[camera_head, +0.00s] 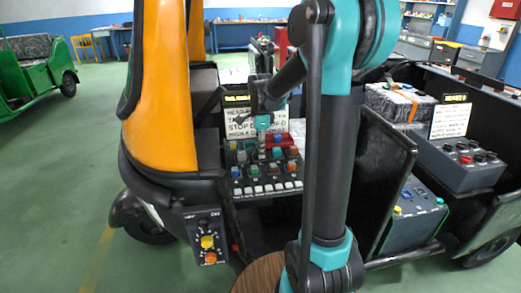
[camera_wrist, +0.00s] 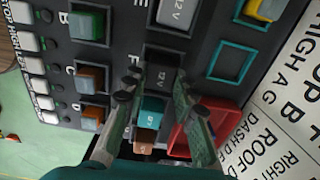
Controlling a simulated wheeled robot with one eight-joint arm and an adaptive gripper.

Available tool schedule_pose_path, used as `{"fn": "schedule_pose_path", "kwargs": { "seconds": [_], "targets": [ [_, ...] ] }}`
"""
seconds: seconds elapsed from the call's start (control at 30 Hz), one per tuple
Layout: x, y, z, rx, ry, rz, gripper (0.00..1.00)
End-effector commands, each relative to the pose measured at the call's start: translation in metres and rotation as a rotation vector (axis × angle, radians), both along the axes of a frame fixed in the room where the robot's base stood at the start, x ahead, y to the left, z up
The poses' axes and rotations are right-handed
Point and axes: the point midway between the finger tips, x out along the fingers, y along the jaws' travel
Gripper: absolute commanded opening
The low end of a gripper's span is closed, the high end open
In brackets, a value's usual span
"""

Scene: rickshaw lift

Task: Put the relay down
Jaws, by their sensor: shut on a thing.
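In the wrist view, the two fingers of my gripper (camera_wrist: 157,88) close on a dark relay marked 12V (camera_wrist: 162,72), held over the relay panel (camera_wrist: 120,55) near the letter F. Whether it touches the panel is unclear. A teal relay (camera_wrist: 152,108) and a brown one (camera_wrist: 146,136) show between the fingers, lower in the picture. An empty teal-outlined square (camera_wrist: 232,61) lies up and right of the gripper. A red tray (camera_wrist: 225,120) is partly hidden behind the right finger. In the head view, my gripper (camera_head: 262,136) is above the panel (camera_head: 262,172).
Green (camera_wrist: 88,24) and orange (camera_wrist: 90,78) relays stand left of the gripper. A printed label sheet (camera_wrist: 275,125) lies to the right. A black switch box (camera_head: 465,165) and a blue-topped box (camera_head: 412,220) stand right of my arm. The green floor (camera_head: 60,170) is clear at left.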

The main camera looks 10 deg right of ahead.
Motion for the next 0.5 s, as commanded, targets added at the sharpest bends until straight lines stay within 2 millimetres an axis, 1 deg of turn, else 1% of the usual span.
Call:
{"fn": "schedule_pose_path", "kwargs": {
  "seconds": [0.37,0.4,0.5],
  "targets": [
    [-0.0001,0.0,-0.0041,0.0,0.0,0.0,0.0],
    [-0.0001,0.0,-0.0046,0.0,0.0,0.0,0.28],
    [-0.0001,0.0,-0.0043,0.0,0.0,0.0,0.4]
  ]
}}
